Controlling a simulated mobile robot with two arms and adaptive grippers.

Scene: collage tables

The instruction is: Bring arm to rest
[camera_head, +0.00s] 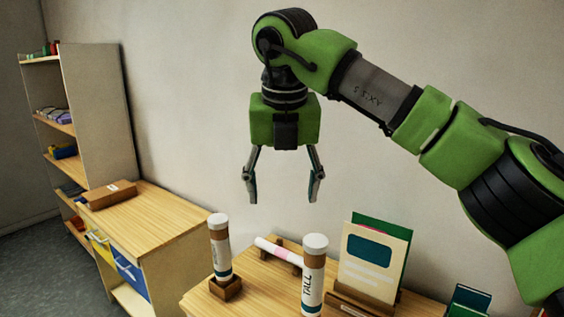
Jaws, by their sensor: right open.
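My right arm reaches in from the right, green and black. Its gripper (283,196) points straight down, with its two fingers spread apart and nothing between them. It hangs in the air above the back of the near wooden table (203,300), higher than the things standing there. My left gripper is not in view.
A shelf (97,110) and a side table (165,213) stand left.

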